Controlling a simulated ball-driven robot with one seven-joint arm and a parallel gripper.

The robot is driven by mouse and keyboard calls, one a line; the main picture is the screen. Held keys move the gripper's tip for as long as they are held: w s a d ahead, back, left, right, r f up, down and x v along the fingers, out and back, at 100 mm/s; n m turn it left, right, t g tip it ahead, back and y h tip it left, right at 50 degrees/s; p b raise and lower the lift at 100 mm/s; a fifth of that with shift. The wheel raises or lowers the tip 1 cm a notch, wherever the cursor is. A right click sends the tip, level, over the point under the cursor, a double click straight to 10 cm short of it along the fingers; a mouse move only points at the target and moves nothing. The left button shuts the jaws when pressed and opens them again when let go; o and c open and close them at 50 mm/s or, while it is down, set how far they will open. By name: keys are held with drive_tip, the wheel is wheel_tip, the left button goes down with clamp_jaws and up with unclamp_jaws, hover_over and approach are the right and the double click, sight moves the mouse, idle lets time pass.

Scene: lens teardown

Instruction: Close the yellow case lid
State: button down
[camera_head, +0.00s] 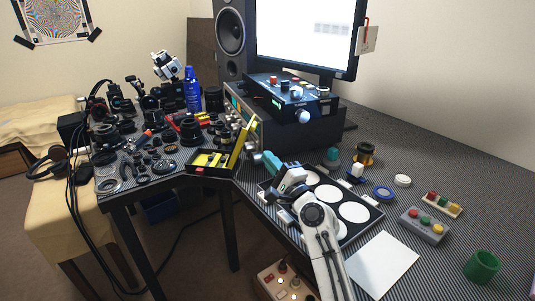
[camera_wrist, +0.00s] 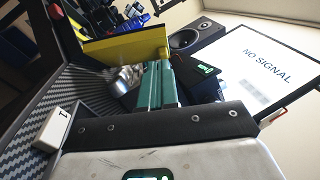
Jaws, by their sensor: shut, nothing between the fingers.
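The yellow case (camera_head: 197,171) lies at the front edge of the left desk section, with small dark items inside. Its yellow lid (camera_head: 242,138) stands open, raised and tilted at the case's right side. My gripper (camera_head: 260,159) has teal fingers, is shut and empty, and is just right of the lid. In the wrist view the shut fingers (camera_wrist: 158,66) point toward the yellow lid (camera_wrist: 115,48), which spans the upper left. The fingertips overlap the lid's right end in that view; I cannot tell whether they touch it.
A stack of electronic units (camera_head: 285,125) stands behind the lid and gripper. Lenses and tools crowd the desk left of the case. A blue bottle (camera_head: 193,92) stands behind them.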

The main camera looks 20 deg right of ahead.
drive_tip(key=b+x, duration=0.1)
drive_tip(key=x, duration=0.7)
drive_tip(key=shift+w, duration=0.2)
drive_tip(key=shift+a+r, duration=0.1)
drive_tip(key=shift+r, duration=0.1)
